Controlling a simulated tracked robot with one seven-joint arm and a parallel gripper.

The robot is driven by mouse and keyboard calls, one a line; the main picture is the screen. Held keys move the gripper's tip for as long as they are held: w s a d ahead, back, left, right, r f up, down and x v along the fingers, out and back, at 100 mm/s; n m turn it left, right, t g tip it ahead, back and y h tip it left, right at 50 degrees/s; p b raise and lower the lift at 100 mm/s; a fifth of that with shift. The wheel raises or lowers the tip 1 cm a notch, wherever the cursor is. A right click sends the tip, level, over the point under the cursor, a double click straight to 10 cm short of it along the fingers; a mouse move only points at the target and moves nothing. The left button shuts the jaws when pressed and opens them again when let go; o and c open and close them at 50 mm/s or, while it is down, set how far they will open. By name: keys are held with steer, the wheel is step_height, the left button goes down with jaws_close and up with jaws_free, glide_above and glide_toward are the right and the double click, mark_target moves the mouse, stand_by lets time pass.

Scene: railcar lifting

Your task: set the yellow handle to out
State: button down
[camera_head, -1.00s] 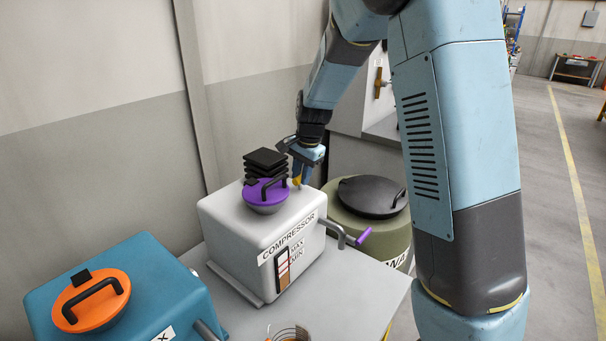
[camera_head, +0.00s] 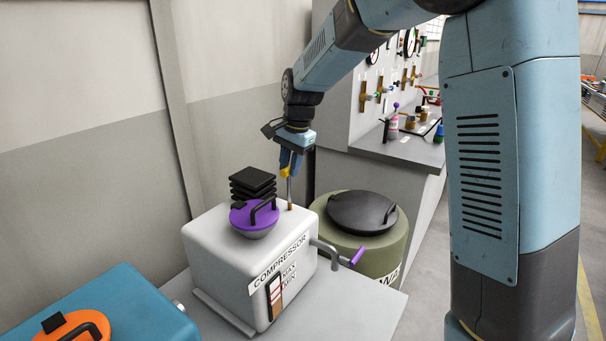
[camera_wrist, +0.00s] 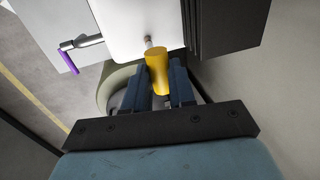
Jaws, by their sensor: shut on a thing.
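My gripper (camera_head: 290,160) is shut on the yellow handle (camera_head: 285,171) above the back right of the light grey compressor (camera_head: 218,240). A thin rod (camera_head: 290,190) runs down from the handle to the compressor's top. I cannot tell whether its lower end is still in the top or just clear of it. In the wrist view the yellow handle (camera_wrist: 158,72) stands between the two blue fingers (camera_wrist: 157,88). The rod shows as a short stub beyond it, against the white housing (camera_wrist: 125,25).
A purple lid (camera_head: 250,218) and a black ribbed stack (camera_head: 252,184) are on the compressor, left of the rod. A purple-handled crank (camera_head: 354,257) sticks out right. A green drum with a black lid (camera_head: 362,212) stands behind. A blue box (camera_head: 115,305) is front left.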

steer(key=shift+w+a+r, duration=0.1)
steer(key=shift+r, duration=0.2)
steer(key=c, duration=1.2)
jaws_free()
steer(key=shift+o, duration=1.4)
steer(key=shift+r, duration=0.15)
step_height(320, 180, up, 13)
steer(key=s+d, duration=0.1)
steer(key=d, duration=0.1)
steer(key=shift+s+d, duration=0.2)
steer(key=shift+s, duration=0.1)
